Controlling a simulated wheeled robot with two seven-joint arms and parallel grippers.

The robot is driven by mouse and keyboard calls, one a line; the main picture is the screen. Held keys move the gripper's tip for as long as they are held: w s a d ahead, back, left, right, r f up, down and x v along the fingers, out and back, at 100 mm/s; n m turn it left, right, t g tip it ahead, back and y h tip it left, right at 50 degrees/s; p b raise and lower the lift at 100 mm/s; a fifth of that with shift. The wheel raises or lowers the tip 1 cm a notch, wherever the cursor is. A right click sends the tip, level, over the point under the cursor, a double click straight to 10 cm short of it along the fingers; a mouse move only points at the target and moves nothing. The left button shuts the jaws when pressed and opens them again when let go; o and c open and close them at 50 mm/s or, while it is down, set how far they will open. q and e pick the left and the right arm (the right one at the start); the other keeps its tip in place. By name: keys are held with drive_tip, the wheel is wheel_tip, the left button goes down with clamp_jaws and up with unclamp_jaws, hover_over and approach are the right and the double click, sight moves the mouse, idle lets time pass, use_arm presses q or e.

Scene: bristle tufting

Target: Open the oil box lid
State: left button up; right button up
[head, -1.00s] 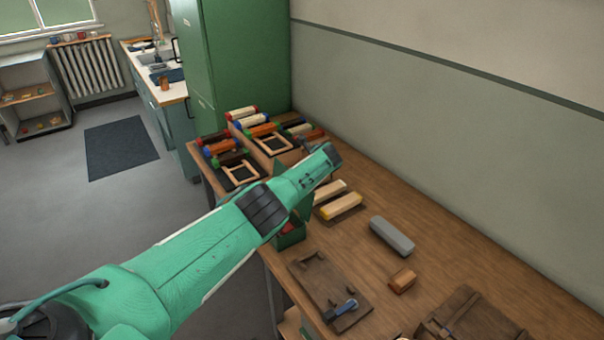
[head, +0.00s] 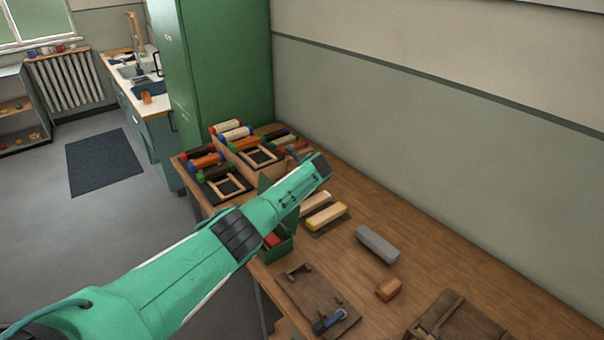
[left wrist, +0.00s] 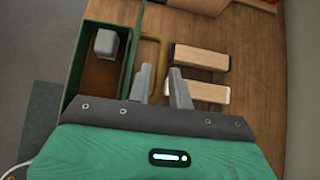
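The green oil box (head: 280,254) stands at the near left edge of the workbench, partly hidden by my left arm in the head view. In the left wrist view the oil box (left wrist: 74,75) is open at the top, with a grey block in its brown interior. A green panel, seemingly the raised lid (left wrist: 131,55), stands along its right side; it also shows in the head view (head: 292,221). My left gripper (left wrist: 160,69) has its two fingers apart, just right of that panel, with nothing visibly held. Whether a finger touches the panel is unclear. My right gripper is out of view.
Two pale blocks (head: 326,216) lie right of the box. A grey block (head: 377,244), a small brown block (head: 388,289) and a wooden board (head: 308,298) lie nearer. Racks with coloured rollers (head: 231,134) stand at the back. The bench along the wall has free room.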

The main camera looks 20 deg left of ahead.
use_arm(q)
drive_tip(key=v, duration=0.9)
drive_tip(key=shift+s+d+b, duration=0.15)
drive_tip(key=shift+s+b, duration=0.05)
drive_tip(key=shift+b, duration=0.15)
drive_tip(key=shift+r, duration=0.1)
